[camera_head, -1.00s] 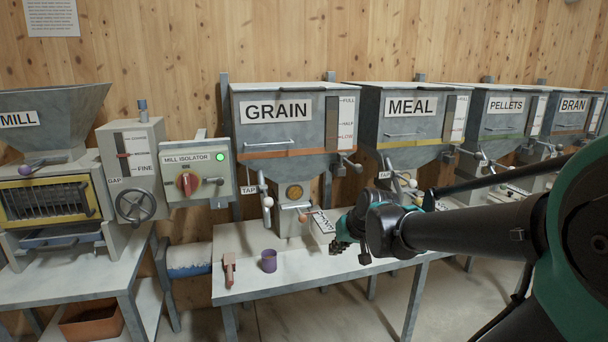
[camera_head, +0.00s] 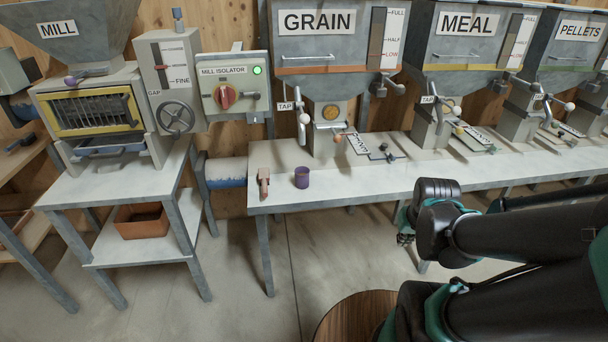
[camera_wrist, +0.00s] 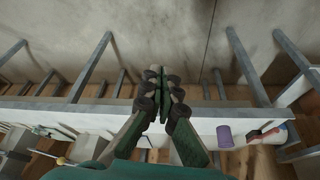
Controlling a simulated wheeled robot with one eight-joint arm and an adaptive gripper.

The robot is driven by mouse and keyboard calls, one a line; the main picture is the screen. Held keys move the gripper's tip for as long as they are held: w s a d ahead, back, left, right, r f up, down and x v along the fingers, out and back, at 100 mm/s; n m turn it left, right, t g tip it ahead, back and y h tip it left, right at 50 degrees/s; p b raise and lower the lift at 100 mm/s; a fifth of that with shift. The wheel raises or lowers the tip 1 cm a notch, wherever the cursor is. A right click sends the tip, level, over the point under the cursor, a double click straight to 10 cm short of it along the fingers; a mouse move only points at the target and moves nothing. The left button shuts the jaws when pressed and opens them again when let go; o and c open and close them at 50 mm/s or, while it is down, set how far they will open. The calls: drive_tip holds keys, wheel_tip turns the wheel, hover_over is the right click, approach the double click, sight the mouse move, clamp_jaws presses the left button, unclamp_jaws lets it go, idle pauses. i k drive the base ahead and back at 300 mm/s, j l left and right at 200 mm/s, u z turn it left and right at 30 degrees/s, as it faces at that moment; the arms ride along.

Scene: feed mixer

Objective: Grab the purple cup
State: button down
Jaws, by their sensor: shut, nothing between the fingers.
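The purple cup (camera_head: 301,177) stands upright on the grey bench (camera_head: 350,190), near its left end, in the head view. It also shows in the wrist view (camera_wrist: 225,136), to the right of my fingers. My gripper (camera_head: 404,239) is in front of the bench, to the right of the cup and apart from it. In the wrist view my gripper (camera_wrist: 160,74) has its fingertips together with nothing between them.
A brown-handled tool (camera_head: 263,183) lies just left of the cup. The grain hopper (camera_head: 322,80) and its tap stand behind the cup. A round wooden top (camera_head: 355,318) is below my arm. The floor in front of the bench is mostly clear.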

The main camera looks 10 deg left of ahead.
sight(301, 173)
drive_tip(key=j+u, duration=0.5)
drive_tip(key=j, duration=0.3)
drive_tip(key=i+j+u, duration=0.1)
drive_tip(key=j+u, duration=0.4)
drive_tip(key=j, duration=0.3)
